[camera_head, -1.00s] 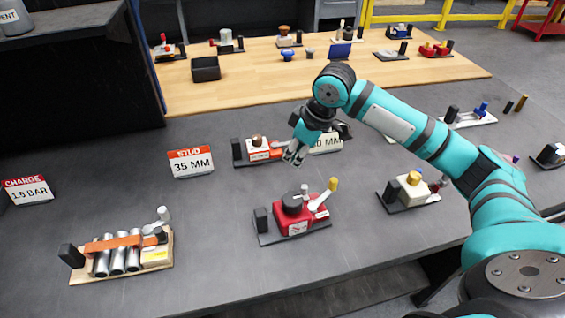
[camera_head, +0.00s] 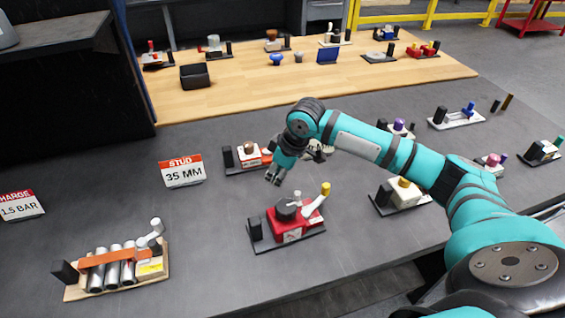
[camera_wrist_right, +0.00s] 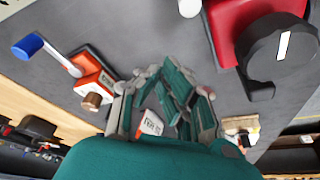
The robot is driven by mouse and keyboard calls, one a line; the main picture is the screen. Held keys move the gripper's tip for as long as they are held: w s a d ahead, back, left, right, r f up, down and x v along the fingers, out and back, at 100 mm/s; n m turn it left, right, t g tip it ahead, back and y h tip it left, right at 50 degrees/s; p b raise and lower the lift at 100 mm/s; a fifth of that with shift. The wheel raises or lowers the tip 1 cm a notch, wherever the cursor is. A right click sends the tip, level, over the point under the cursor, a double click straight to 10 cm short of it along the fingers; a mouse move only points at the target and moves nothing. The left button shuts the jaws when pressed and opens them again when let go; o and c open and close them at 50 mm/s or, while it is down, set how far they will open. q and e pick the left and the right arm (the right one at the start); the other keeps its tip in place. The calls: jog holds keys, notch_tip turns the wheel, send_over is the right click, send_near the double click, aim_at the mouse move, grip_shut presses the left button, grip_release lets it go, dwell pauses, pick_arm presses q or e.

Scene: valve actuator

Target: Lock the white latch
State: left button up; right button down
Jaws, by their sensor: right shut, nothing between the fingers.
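White levers show on two devices, and I cannot tell for sure which is the white latch. A wooden rack (camera_head: 160,279) at lower left holds several silver cylinders (camera_head: 112,266) under an orange bar (camera_head: 112,254), with a whitish upright lever (camera_head: 153,231) at its right end. A red device (camera_head: 297,227) at centre has a black knob (camera_head: 286,209) and a white, yellow-tipped lever (camera_head: 315,203) tilted up to the right. My right gripper (camera_head: 275,179) is shut and empty, above the table behind the red device, apart from it. My left gripper is not in view.
A red-and-white device (camera_head: 250,156) stands just behind my right gripper; its blue-tipped lever (camera_wrist_right: 48,52) shows in the wrist view. A "STUD 35 MM" sign (camera_head: 184,172) stands left. The table between rack and red device is clear.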

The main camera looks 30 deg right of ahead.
aim_at(298, 199)
jog(key=shift+x, duration=1)
jog(key=s+d+p, duration=0.1)
jog(key=s+d, duration=0.1)
jog(key=shift+s+f+p, duration=0.1)
jog(key=shift+s+p, duration=0.15)
jog(key=shift+p, duration=0.1)
jog(key=shift+s+d, duration=0.1)
jog(key=shift+s, duration=0.2)
jog(key=shift+s+d, duration=0.1)
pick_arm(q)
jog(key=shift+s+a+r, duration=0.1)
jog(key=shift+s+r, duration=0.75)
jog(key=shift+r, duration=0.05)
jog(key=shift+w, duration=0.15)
